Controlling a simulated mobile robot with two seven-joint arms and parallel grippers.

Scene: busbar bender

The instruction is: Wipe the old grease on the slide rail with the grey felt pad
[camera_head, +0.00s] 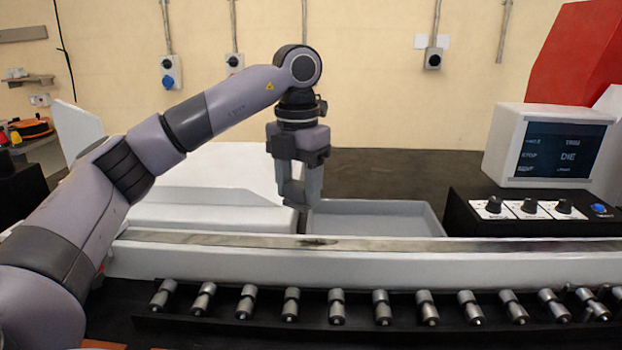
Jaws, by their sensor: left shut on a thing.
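The slide rail (200,238) is a long, thin metal strip along the top of a white beam, running across the whole view. A dark smear of old grease (318,241) lies on it near the middle. My left gripper (301,205) points down just behind and above the rail, slightly left of the smear. It is shut on a thin dark grey piece (302,223), taken to be the grey felt pad, mostly hidden by the fingers. I cannot tell whether the pad touches the rail. My right gripper is not in view.
A shallow grey tray (380,219) stands behind the rail. A row of metal rollers (336,307) runs in front. At the right are a black box with knobs (530,209) and a white-framed screen (550,148). A white housing (205,190) stands behind the rail at left.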

